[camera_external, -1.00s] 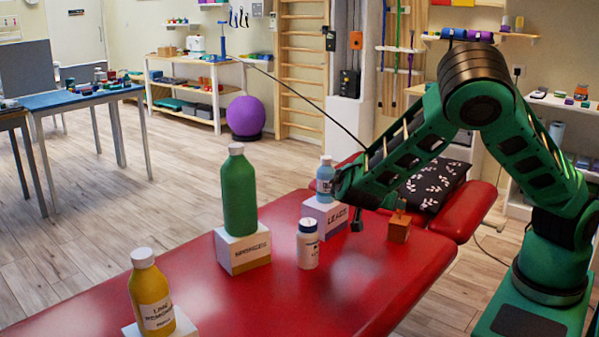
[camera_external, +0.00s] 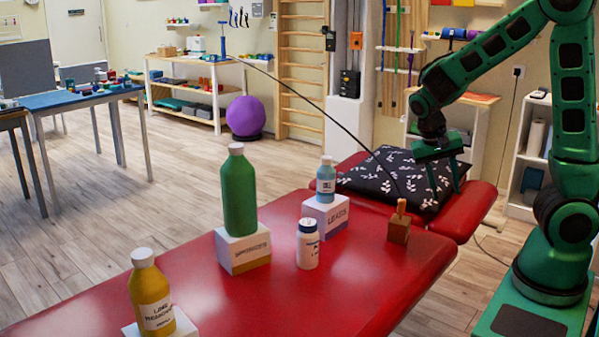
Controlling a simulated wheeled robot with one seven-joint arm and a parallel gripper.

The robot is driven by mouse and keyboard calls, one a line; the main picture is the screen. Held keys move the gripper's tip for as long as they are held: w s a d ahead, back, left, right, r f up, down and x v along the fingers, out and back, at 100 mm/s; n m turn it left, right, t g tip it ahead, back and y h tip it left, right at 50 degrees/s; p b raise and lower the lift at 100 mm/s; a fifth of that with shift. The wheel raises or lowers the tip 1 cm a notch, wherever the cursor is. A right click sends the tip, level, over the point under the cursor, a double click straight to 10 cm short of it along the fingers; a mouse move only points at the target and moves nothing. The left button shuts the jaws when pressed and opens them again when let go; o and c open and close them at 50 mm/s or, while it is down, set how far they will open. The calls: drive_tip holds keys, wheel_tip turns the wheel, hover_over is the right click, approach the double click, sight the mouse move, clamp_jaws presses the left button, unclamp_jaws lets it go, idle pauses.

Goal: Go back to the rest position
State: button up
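On the red table (camera_external: 300,290) a green bottle (camera_external: 239,195) stands on a white box (camera_external: 243,249), and a blue bottle (camera_external: 326,182) stands on another white box (camera_external: 325,215). A white pill bottle (camera_external: 307,246) stands between them, nearer the camera. A yellow bottle (camera_external: 150,297) stands on a white block at the front left.
A small wooden block with a peg (camera_external: 399,226) stands near the table's right edge, below my gripper. A shelf unit (camera_external: 533,155) stands behind my arm at the right. A purple ball (camera_external: 245,117) and shelves are far back.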

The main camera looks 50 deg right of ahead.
drive_tip(key=s+d+r+n+t+y, duration=0.1)
drive_tip(key=s+r+n, duration=0.1)
drive_tip(key=s, duration=0.6)
drive_tip(key=s+d+r+n+t+y, duration=0.1)
drive_tip(key=s+r+n+y, duration=0.1)
drive_tip(key=s, duration=0.6)
drive_tip(key=shift+s+d+r+n, duration=0.2)
drive_tip(key=shift+d+r+n, duration=0.25)
drive_tip(key=shift+r, duration=0.55)
drive_tip(key=shift+a, duration=0.1)
